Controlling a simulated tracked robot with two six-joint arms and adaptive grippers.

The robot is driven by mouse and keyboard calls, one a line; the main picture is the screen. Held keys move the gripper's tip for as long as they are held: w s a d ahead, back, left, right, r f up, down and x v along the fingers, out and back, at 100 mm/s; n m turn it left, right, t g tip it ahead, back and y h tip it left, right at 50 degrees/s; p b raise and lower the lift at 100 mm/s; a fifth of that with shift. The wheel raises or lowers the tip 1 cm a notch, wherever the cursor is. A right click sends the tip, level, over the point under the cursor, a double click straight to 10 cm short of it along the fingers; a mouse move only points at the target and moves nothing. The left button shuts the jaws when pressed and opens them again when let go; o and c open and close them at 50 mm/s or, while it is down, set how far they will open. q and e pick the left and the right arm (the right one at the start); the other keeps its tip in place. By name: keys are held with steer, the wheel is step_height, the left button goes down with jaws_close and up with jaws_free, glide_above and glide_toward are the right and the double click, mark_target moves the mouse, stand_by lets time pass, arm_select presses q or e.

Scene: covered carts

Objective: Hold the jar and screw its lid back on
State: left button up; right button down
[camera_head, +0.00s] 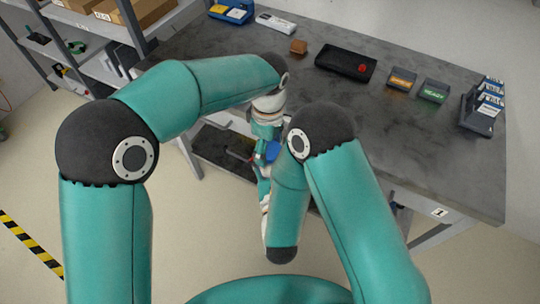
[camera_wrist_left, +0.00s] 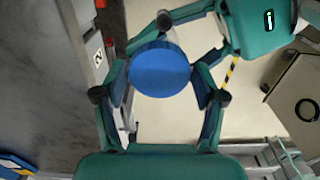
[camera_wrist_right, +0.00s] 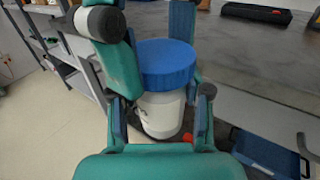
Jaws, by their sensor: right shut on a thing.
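The white jar (camera_wrist_right: 160,112) stands upright between the fingers of my right gripper (camera_wrist_right: 160,105), which is shut on its body. The blue lid (camera_wrist_right: 166,66) sits on top of the jar; how tightly it is seated I cannot tell. In the left wrist view the lid (camera_wrist_left: 160,72) shows from above, between the spread fingers of my left gripper (camera_wrist_left: 162,82), with small gaps at its sides. In the head view a bit of blue lid (camera_head: 272,151) shows between my two wrists; the jar is mostly hidden there.
The grey table (camera_head: 380,130) lies beyond my arms, with a black case (camera_head: 345,63), a brown block (camera_head: 298,46) and a card rack (camera_head: 480,108) on it. A shelf with cardboard boxes (camera_head: 135,10) stands at the left. The jar is held in front of the table's edge.

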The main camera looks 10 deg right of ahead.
arm_select(q)
steer(key=c, duration=0.8)
steer(key=m, duration=0.3)
steer(key=shift+m, duration=0.3)
steer(key=m, duration=1.2)
steer(key=shift+m, duration=0.3)
steer(key=m, duration=0.4)
steer(key=shift+f, duration=0.1)
steer(key=m, duration=1.1)
steer(key=shift+m, duration=0.4)
